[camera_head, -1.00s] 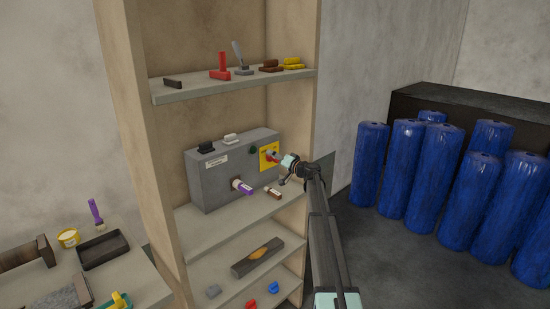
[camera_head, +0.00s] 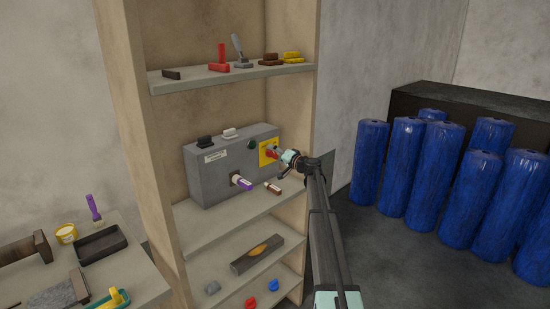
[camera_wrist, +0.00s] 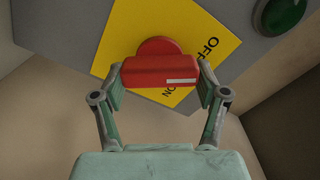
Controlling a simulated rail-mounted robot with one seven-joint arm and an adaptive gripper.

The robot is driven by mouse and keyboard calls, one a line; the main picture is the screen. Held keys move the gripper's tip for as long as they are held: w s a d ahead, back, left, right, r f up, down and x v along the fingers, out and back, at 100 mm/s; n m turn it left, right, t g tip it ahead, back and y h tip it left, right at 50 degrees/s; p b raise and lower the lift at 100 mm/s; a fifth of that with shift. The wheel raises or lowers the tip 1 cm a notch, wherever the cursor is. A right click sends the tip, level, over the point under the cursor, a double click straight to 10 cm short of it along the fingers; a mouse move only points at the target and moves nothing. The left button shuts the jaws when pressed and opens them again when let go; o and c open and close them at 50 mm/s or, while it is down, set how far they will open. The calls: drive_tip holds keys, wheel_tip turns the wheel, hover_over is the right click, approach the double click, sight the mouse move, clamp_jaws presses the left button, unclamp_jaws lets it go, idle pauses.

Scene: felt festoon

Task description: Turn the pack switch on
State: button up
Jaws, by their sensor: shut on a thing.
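The pack switch is a red knob (camera_wrist: 160,70) on a yellow plate (camera_wrist: 192,30) lettered OFF and ON. In the wrist view its red bar lies between the two fingers of my gripper (camera_wrist: 160,85), which is shut on it. A white mark sits near the bar's right end, on the side between OFF and ON. In the head view the red knob (camera_head: 271,152) is on the right of the grey box's front, and my gripper (camera_head: 281,154) reaches it from the right, partly covering it.
The grey box (camera_head: 218,185) stands on a shelf, with a green button (camera_head: 252,145) left of the plate. A purple-handled item (camera_head: 241,182) and a brown one (camera_head: 272,188) are below. Upper-shelf tools (camera_head: 218,62) stand above. Blue cylinders (camera_head: 405,160) stand right.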

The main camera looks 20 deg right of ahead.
drive_tip(key=m+b, duration=0.3)
drive_tip(key=shift+w+f+m, duration=0.1)
drive_tip(key=shift+f+m, duration=0.1)
drive_tip(key=shift+m, duration=0.1)
drive_tip(key=m+b, duration=0.1)
drive_tip(key=m, duration=0.2)
drive_tip(key=shift+m, duration=0.3)
drive_tip(key=m, duration=0.4)
drive_tip(key=shift+f+m, duration=0.15)
drive_tip(key=shift+m, duration=2.05)
drive_tip(key=shift+a, duration=0.1)
drive_tip(key=o, duration=1.2)
drive_tip(key=shift+c, duration=0.2)
drive_tip(key=shift+f, duration=0.1)
